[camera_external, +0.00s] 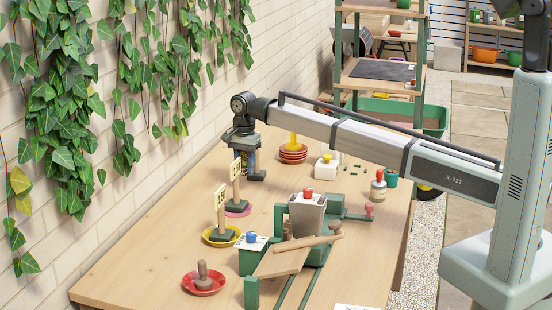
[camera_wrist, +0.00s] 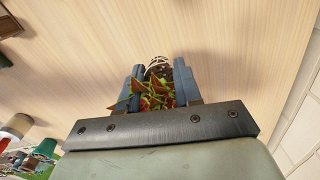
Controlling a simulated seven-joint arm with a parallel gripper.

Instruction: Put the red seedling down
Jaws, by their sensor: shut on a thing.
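The red seedling (camera_wrist: 158,98), with red and green leaves and a dark root ball in a pale mesh, is between the fingers of my gripper (camera_wrist: 158,84) in the wrist view. My gripper (camera_external: 249,172) is shut on it. In the external view the gripper is low over the left side of the wooden bench (camera_external: 160,250), behind the pink saucer (camera_external: 238,210); I cannot make out the seedling there. Bare bench wood (camera_wrist: 90,45) shows around the seedling in the wrist view. Whether the root ball touches the bench I cannot tell.
Signs stand on the pink saucer and the yellow saucer (camera_external: 208,238). A red saucer (camera_external: 217,287) with a brown peg is nearer the front. Stacked red saucers (camera_external: 293,158) are right of my gripper. A green-framed metal hopper (camera_external: 307,217) stands mid-bench. The brick wall (camera_external: 130,190) borders the left.

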